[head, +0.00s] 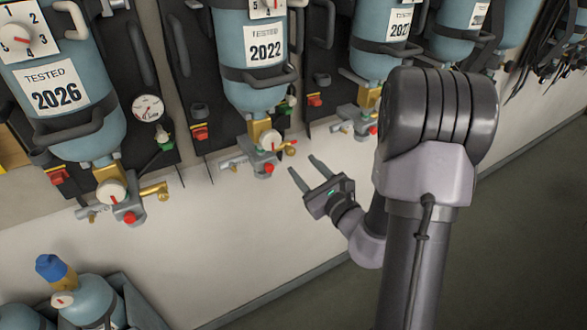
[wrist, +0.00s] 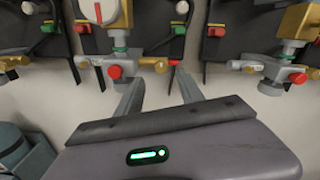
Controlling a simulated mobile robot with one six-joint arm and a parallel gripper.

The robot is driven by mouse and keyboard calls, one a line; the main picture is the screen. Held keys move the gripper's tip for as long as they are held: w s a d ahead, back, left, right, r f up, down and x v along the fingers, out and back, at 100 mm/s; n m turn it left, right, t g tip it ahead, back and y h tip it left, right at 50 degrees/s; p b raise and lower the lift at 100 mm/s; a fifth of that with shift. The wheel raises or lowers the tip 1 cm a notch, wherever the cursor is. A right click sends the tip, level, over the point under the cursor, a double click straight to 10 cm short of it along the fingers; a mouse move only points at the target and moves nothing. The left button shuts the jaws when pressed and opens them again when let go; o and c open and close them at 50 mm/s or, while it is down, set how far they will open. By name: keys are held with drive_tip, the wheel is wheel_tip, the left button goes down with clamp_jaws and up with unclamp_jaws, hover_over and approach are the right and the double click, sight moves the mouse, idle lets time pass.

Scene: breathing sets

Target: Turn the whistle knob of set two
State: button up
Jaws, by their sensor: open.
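The middle set is a blue cylinder labelled 2022 (head: 265,55), hung on a black backplate. At its lower end are a white round knob with a red mark (head: 269,140), a red knob (head: 269,168) and a small brass fitting (head: 289,147). In the wrist view the red knob (wrist: 114,72) and brass fitting (wrist: 150,63) show up close. No set number is readable, and I cannot tell which part is the whistle knob. My gripper (head: 304,164) is open and empty, below and right of these fittings. In the wrist view its fingers (wrist: 158,77) point up towards the brass fitting, apparently apart from it.
A set labelled 2026 (head: 62,95) hangs at left, with a gauge (head: 147,108). Another set (head: 380,45) hangs to the right. A blue-capped cylinder (head: 52,268) stands in a grey crate (head: 135,300) at lower left. The pale wall below the sets is clear.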

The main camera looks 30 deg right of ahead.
sight(292, 153)
drive_tip(key=w, duration=0.6)
drive_tip(key=shift+w+r, duration=0.2)
drive_tip(key=shift+w, duration=0.05)
drive_tip(key=shift+p, duration=0.3)
clamp_jaws()
